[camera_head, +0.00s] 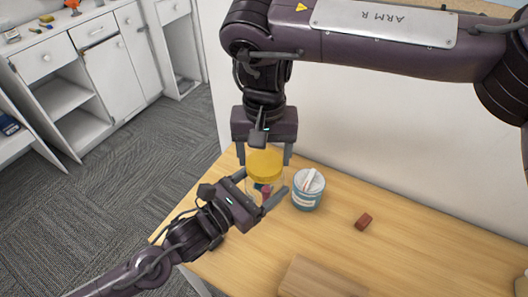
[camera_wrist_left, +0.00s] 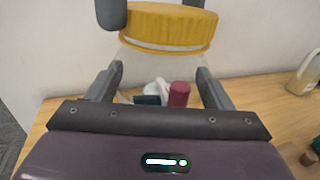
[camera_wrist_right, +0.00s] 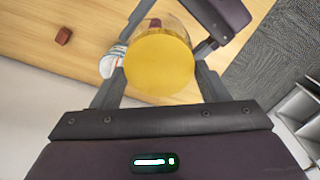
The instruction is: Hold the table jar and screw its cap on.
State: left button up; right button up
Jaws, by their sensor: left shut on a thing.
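The clear table jar (camera_head: 253,186) stands upright at the table's left part, with a dark red thing and a dark thing showing through its wall. My left gripper (camera_head: 264,194) is shut on the jar's body from the front. The round yellow cap (camera_head: 265,163) is at the jar's top; it also shows in the left wrist view (camera_wrist_left: 170,25) and the right wrist view (camera_wrist_right: 158,66). I cannot tell whether its thread is engaged. My right gripper (camera_head: 264,155) points down from above, with one finger on each side of the cap; its fingers look slightly apart from the rim.
A blue and white tub (camera_head: 307,198) stands close to the jar's right. A small red-brown block (camera_head: 364,221) lies farther right, and a wooden board (camera_head: 318,280) lies at the front. The table (camera_head: 420,240) is bare between them. White cabinets (camera_head: 115,75) stand back left.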

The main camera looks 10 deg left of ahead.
jog(key=o, duration=0.4)
jog(key=shift+c, duration=0.2)
jog(key=shift+r, duration=2.3)
